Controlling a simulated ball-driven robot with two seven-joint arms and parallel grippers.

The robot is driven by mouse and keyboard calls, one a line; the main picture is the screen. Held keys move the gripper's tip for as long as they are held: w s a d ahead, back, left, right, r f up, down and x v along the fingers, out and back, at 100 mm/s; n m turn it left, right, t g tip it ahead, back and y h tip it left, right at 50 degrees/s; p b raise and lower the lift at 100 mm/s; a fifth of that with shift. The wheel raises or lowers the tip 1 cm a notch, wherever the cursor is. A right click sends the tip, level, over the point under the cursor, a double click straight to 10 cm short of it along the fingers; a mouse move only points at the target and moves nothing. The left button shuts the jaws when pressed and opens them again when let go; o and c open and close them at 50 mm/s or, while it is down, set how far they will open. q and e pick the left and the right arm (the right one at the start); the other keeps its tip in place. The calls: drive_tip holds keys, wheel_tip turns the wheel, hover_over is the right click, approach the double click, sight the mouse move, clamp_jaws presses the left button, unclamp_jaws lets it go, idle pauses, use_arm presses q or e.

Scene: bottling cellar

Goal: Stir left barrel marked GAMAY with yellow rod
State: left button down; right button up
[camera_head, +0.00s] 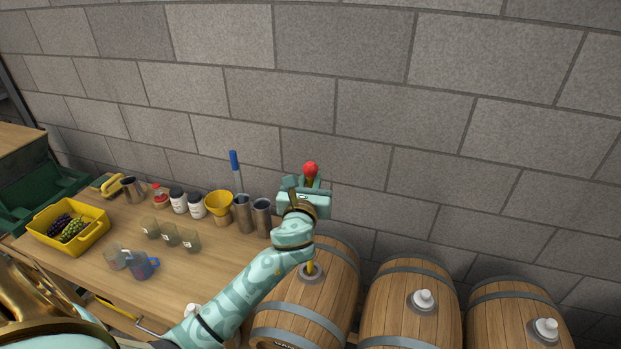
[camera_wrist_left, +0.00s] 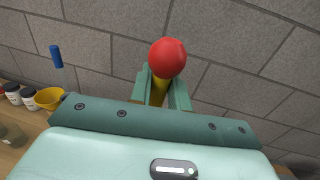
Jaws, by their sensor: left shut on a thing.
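The left barrel (camera_head: 334,290) lies on its side with part of a dark label at the picture's lower edge; I cannot read the label fully. My left gripper (camera_head: 309,184) is above this barrel, shut on the yellow rod (camera_head: 310,267) just below its red ball top (camera_head: 310,169). The red ball also shows in the left wrist view (camera_wrist_left: 167,58), above the gripper fingers (camera_wrist_left: 163,92). The rod's lower part stands in the barrel's top hole; its end is hidden inside. The middle of the rod is hidden behind my arm. My right gripper is not in view.
Two more barrels (camera_head: 408,312) (camera_head: 511,310) with white bungs lie to the right. A wooden table (camera_head: 190,270) at left holds a yellow crate (camera_head: 95,239) of grapes, glasses, bottles, metal cylinders and a yellow funnel (camera_head: 219,203). A stone wall rises behind.

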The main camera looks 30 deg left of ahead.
use_arm(q)
drive_tip(key=shift+f+b, duration=0.3)
drive_tip(key=shift+f, duration=0.4)
drive_tip(key=shift+f+b, duration=1.4)
drive_tip(key=shift+f, duration=0.6)
wheel_tip(320, 180, down, 7)
drive_tip(key=b, duration=0.5)
